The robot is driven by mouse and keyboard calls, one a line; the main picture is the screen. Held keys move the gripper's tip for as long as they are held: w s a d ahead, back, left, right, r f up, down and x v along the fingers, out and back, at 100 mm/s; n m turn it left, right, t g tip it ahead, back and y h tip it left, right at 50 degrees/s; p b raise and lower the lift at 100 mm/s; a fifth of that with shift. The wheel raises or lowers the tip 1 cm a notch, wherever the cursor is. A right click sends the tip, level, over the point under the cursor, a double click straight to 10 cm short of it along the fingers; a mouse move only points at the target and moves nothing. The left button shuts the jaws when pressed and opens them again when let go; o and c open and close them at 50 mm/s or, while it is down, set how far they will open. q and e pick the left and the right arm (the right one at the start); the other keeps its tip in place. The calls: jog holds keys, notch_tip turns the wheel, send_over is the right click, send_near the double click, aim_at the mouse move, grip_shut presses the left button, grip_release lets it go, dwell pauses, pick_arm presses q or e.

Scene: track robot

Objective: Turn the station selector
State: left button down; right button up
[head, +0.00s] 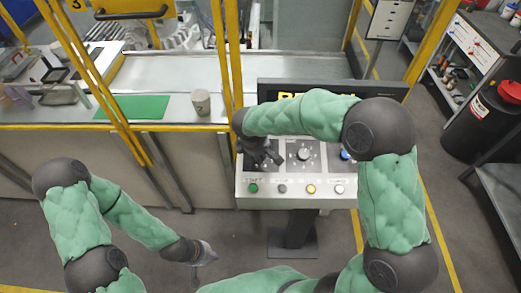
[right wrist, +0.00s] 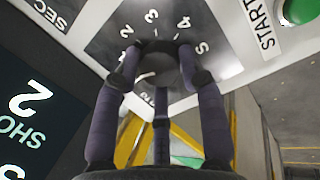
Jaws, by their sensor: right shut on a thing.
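The station selector is a dark round knob (right wrist: 157,62) on a grey dial plate with the numbers 2, 3, 4 and 5 around its far side. In the right wrist view my right gripper (right wrist: 157,80) has its fingers closed around the knob, covering much of it. In the head view this gripper (head: 262,157) is at the left end of the control panel (head: 250,202) and hides the knob. The knob's pointer direction is not clear. My left gripper (head: 205,254) hangs empty over the floor, left of the panel; its finger opening is too small to tell.
A second knob (head: 304,154) is on the panel's middle. A green START button (head: 253,188) and other buttons line its front edge. A dark display (right wrist: 40,120) stands behind. Yellow posts (head: 232,50) and a bench with a cup (head: 201,102) are left of the panel.

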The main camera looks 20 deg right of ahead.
jog(key=shift+n+t+p, duration=0.3)
jog(key=shift+n+p, duration=0.05)
jog(key=shift+n, duration=1.55)
jog(key=shift+a, duration=0.1)
jog(key=o, duration=1.1)
jog(key=v, duration=1.2)
